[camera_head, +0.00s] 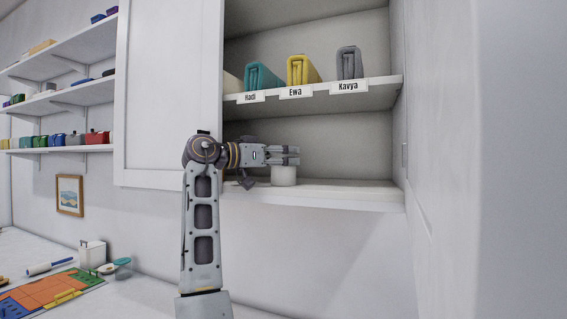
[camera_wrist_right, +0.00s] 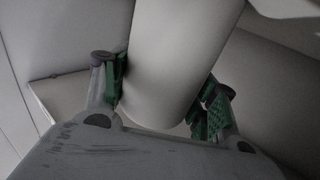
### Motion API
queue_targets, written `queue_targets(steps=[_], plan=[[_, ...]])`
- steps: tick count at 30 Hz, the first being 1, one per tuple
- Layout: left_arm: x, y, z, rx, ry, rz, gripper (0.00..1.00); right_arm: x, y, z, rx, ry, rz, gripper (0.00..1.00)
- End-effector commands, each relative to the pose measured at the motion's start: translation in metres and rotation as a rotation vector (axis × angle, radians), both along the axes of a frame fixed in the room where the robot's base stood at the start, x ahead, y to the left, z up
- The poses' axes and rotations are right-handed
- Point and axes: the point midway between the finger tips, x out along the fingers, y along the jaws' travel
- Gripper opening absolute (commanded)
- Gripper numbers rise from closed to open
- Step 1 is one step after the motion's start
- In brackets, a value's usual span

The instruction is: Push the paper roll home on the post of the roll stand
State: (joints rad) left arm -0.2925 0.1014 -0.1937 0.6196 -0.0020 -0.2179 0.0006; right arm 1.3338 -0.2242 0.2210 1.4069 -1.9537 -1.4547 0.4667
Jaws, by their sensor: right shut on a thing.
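The white paper roll (camera_head: 284,176) stands on the lower shelf of the open wall cabinet, its visible part just under my right gripper (camera_head: 288,155). In the right wrist view the pale cylinder of the roll (camera_wrist_right: 178,60) lies between the two green-padded fingers of the right gripper (camera_wrist_right: 165,95), which is shut on it. The post and the stand cannot be made out; the roll and gripper hide that spot. I cannot tell how far down the roll sits. My left gripper is not in view.
The cabinet's lower shelf (camera_head: 345,193) is bare to the right. Above it, the upper shelf (camera_head: 375,96) holds folded teal, yellow and grey towels with name labels. The open cabinet door (camera_head: 165,90) stands left of my arm. A counter (camera_head: 140,295) lies below left.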

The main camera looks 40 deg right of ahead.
Motion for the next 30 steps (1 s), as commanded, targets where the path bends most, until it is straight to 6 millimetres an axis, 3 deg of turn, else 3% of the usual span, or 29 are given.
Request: queue_targets(steps=[8,21,30], plan=[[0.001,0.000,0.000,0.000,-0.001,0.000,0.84,0.000,0.000,0.008,-0.001,-0.001,0.000,0.33],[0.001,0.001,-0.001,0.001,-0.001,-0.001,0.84,0.000,0.000,0.037,-0.001,-0.002,-0.001,0.33],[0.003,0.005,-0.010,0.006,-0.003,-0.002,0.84,-0.019,0.038,0.034,-0.001,-0.002,0.002,0.33]])
